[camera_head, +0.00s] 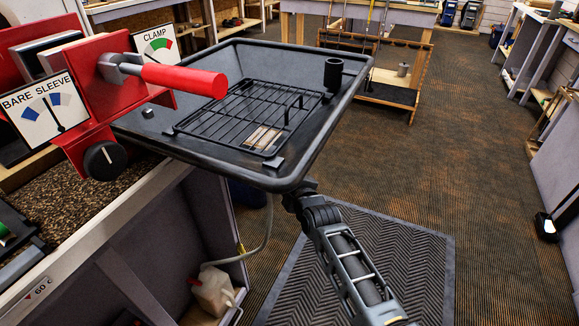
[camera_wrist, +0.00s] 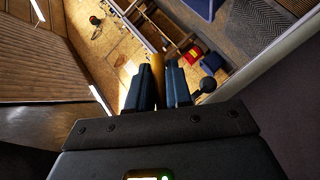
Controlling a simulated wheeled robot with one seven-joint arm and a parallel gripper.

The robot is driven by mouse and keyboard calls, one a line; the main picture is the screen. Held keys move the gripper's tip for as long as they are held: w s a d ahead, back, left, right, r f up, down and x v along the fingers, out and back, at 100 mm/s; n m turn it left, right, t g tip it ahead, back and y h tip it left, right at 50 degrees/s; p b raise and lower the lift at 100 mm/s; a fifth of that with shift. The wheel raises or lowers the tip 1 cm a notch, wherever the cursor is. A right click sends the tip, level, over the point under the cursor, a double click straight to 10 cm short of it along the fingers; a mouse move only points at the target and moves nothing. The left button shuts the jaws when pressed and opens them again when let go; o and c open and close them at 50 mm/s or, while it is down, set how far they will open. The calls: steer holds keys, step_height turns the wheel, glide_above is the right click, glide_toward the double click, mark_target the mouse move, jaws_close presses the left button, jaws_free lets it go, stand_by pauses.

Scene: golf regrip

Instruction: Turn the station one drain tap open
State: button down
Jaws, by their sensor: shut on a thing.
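In the wrist view my gripper (camera_wrist: 159,88) has its two blue fingers close together on a narrow brass-coloured part (camera_wrist: 157,68), which looks like part of the drain tap. A dark round knob (camera_wrist: 207,85) on a short stem shows just right of the fingers. How the knob joins the brass part is unclear. In the head view the black drain tray (camera_head: 312,140) of the station has a wire rack (camera_head: 225,118) in it. My arm reaches up beneath the tray's near right corner, which hides my gripper and the tap from that view.
A red clamp with a red handle (camera_head: 185,80) stands over the tray's left side, beside the bare sleeve gauge (camera_head: 45,108). A pale hose runs under the tray towards a jug (camera_head: 213,290) on a low shelf. The floor (camera_head: 490,200) to the right is clear.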

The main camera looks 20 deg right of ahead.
steer(key=shift+s+a+f+m+g+y+p, duration=0.25)
steer(key=shift+s+a+f+m+g+y, duration=0.2)
steer(key=shift+m+g+y, duration=0.45)
steer(key=shift+s+a+f+m+g+y+p, duration=0.35)
steer(key=shift+m+g, duration=0.2)
steer(key=shift+g, duration=0.6)
steer(key=shift+s+a+f+m+g+y+p, duration=0.2)
steer(key=shift+s+a+f+m+g+y, duration=0.4)
steer(key=shift+g, duration=0.45)
steer(key=shift+r, duration=0.1)
steer(key=c, duration=1.1)
jaws_free()
steer(key=shift+c, duration=0.2)
steer(key=shift+d+r, duration=0.1)
steer(key=v, duration=0.7)
steer(key=shift+s+r+p, duration=0.2)
steer(key=shift+p, duration=0.15)
steer(key=shift+d, duration=0.1)
